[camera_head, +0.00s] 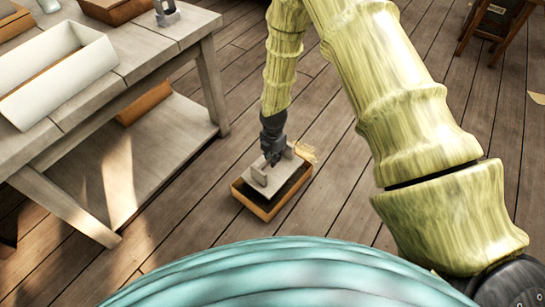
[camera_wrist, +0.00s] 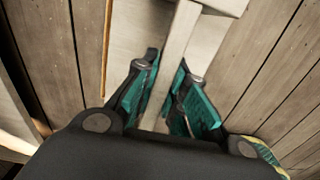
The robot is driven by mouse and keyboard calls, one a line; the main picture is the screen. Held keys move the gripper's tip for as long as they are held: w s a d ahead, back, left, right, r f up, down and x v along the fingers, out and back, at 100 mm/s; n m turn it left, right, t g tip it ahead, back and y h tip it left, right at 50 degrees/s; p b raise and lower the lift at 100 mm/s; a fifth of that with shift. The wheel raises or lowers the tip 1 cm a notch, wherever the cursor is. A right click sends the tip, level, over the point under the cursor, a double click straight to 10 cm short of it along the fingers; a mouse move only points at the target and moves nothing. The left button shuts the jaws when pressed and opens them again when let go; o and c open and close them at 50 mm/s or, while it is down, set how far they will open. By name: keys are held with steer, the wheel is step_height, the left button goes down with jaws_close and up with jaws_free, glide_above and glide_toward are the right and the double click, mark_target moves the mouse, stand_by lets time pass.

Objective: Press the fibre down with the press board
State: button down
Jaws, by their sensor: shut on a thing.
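The press board (camera_head: 283,176) is a pale grey-white board with a handle bar raised on end blocks. My gripper (camera_head: 272,160) points down and is shut on that handle bar; in the wrist view, the gripper's teal pads (camera_wrist: 168,66) sit on either side of the bar (camera_wrist: 182,33). The board is at the top of an open orange-brown wooden box (camera_head: 249,200) on the floor. I cannot tell whether it rests on anything inside. Straw-coloured fibre (camera_head: 306,152) sticks out at the box's far right corner; any fibre under the board is hidden.
A grey wooden workbench (camera_head: 165,48) with a lower shelf stands on the left, carrying a long white tray (camera_head: 62,75) and wooden boxes. A dark wooden stool (camera_head: 490,35) is at the top right. Plank floor around the box is clear.

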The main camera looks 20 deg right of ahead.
steer(key=shift+f+b, duration=1.1)
steer(key=shift+f, duration=0.4)
steer(key=shift+f+b, duration=0.4)
steer(key=shift+f, duration=1.75)
steer(key=shift+f+b, duration=0.5)
steer(key=shift+f, duration=2)
stand_by(1.3)
